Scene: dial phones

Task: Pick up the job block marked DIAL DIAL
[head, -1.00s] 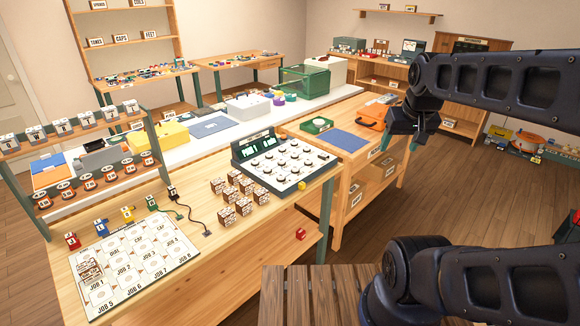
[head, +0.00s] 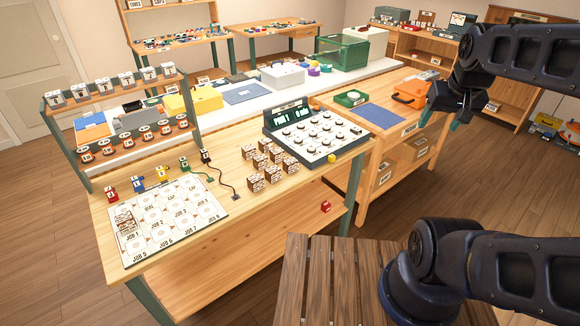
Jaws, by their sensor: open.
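Several brown job blocks with white printed labels (head: 272,177) stand in a cluster on the wooden workbench, left of and in front of the grey dial panel. The print is too small to tell which one is marked DIAL DIAL. My gripper (head: 455,118) is open and empty at the upper right. It hangs in the air far to the right of the blocks, near the orange case.
The dial panel (head: 318,134) stands behind the blocks. A black cable (head: 222,182) lies left of them. A rack of marked parts (head: 120,113) stands at the bench's left. A yellow knob (head: 332,158) sits at the bench's right edge. Bare bench lies before the blocks (head: 240,215).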

